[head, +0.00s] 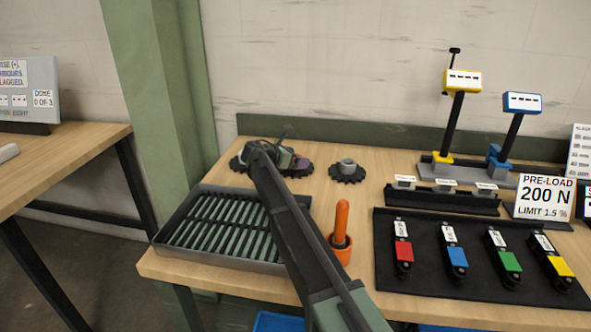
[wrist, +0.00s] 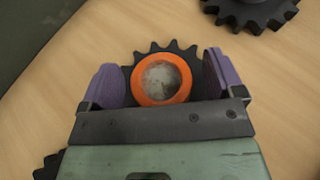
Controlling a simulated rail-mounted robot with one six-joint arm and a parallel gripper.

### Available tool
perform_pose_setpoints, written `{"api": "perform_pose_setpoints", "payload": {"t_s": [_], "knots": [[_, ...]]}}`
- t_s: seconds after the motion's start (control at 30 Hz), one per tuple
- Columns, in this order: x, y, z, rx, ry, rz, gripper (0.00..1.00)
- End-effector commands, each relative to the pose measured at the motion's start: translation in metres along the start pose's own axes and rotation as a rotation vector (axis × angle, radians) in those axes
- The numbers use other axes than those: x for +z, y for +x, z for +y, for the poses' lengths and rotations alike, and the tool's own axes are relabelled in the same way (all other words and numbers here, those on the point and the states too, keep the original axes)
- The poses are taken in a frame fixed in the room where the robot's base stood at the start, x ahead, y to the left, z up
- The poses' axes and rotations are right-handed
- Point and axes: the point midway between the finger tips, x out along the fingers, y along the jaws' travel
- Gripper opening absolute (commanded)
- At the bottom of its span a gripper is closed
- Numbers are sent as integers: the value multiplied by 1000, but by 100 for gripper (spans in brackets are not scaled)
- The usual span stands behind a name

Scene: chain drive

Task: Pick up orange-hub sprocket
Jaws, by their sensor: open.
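The orange-hub sprocket (wrist: 163,79) lies flat on the wooden table in the wrist view, a black toothed disc with an orange ring around a greyish centre. My gripper (wrist: 161,63) is open, with one purple finger on each side of the sprocket. Small gaps show between fingers and teeth, and the near part of the sprocket is hidden by the gripper body. In the head view my gripper (head: 285,157) is at the back left of the table and covers the orange hub; dark teeth show around it.
A grey-hub sprocket (head: 348,171) lies to the right; a dark sprocket (wrist: 252,10) shows at the wrist view's upper right. A slotted tray (head: 163,240), an orange cup with an orange-handled tool (head: 342,222) and a black mat with coloured tools (head: 385,270) stand nearer the front.

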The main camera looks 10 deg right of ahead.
Motion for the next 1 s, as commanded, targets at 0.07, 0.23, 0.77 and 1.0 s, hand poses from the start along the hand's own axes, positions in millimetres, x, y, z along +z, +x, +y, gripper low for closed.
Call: {"api": "perform_pose_setpoints", "payload": {"t_s": [0.07,0.23,0.77,1.0], "knots": [[1,0,0,0,0,0,87],[1,-1,0,-1,0,0,61],[1,-1,0,-1,0,-2,0],[2,-1,0,-1,0,-2,0]]}}
